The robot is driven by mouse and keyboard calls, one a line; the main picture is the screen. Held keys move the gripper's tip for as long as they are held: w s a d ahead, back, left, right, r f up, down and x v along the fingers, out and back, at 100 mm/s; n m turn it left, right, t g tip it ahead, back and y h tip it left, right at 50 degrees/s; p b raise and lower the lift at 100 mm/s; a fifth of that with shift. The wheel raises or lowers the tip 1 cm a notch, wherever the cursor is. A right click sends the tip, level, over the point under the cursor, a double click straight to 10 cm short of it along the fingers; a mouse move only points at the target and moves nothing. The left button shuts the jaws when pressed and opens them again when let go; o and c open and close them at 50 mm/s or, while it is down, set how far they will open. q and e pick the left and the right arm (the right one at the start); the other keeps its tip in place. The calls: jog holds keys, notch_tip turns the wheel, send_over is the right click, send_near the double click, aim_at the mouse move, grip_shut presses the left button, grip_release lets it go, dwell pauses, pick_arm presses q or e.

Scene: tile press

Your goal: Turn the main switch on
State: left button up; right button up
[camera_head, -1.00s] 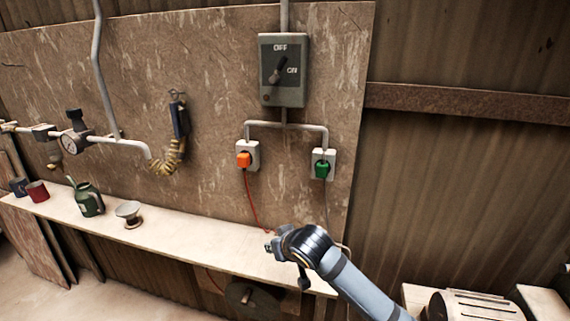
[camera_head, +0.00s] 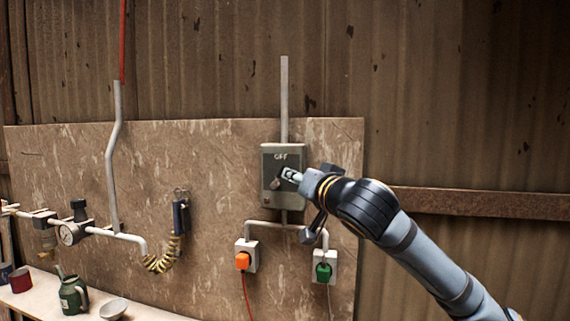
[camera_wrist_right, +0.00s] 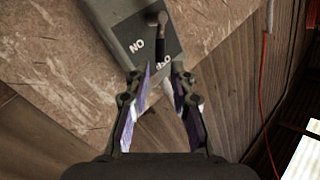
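The main switch is a grey box (camera_head: 269,160) high on the board, with OFF and ON labels and a dark lever knob. My right gripper (camera_head: 289,175) is in front of the box and hides the ON label in the head view. In the wrist view the right gripper (camera_wrist_right: 158,78) is open, with its fingers apart and nothing between them. The lever lies just beyond the fingertips; I see no contact. My left gripper is not in view.
A hanging handset with a coiled hose (camera_head: 180,217) and a gauge (camera_head: 69,234) are to the left. A shelf with cups stands lower left.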

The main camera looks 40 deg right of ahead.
aim_at(280, 175)
pick_arm(q)
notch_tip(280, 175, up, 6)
jog(key=p, duration=0.4)
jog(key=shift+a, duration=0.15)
pick_arm(e)
jog(key=x, duration=0.6)
jog(key=shift+w, duration=0.3)
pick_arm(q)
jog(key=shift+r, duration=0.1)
pick_arm(e)
jog(key=shift+c, duration=0.4)
grip_shut()
